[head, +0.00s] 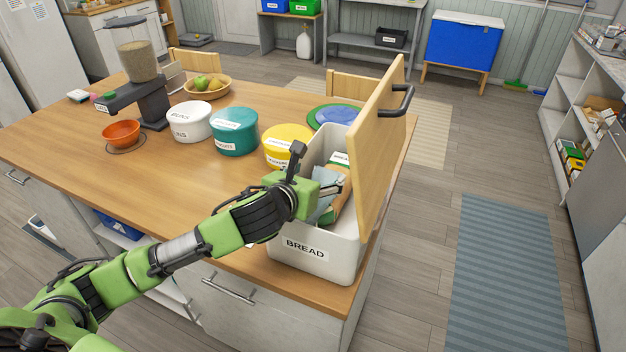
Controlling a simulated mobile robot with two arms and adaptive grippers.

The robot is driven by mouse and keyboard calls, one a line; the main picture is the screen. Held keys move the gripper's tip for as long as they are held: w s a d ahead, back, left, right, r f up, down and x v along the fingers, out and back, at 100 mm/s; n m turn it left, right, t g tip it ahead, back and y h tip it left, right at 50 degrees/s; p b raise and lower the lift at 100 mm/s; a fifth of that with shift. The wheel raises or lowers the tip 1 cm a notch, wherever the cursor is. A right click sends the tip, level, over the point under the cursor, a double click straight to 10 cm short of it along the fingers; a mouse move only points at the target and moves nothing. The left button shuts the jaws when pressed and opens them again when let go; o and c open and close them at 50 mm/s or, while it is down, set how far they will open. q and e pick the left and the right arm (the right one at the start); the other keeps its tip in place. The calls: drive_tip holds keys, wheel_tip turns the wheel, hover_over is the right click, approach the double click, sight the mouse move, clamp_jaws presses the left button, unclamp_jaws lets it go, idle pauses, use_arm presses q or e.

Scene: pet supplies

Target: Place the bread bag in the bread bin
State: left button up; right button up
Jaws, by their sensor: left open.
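The bread bin (337,263) is a white box labelled BREAD at the right front corner of the wooden table. Its wooden lid (381,146) with a dark handle stands open on the right side. The bread bag (343,204) shows partly inside the bin, brownish with some green and white; much of it is hidden by my gripper and the bin wall. My left gripper (325,199) reaches in over the bin's left wall, its fingers open at the bag. I cannot tell whether they touch it. My right gripper is not in view.
White (190,122), teal (234,132) and yellow (286,146) tubs stand left of the bin. A feeder (140,82), an orange bowl (121,133) and a fruit bowl (207,88) stand farther left. The table front is mostly clear.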

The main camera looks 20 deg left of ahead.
use_arm(q)
drive_tip(key=shift+v, duration=1.1)
idle(0.5)
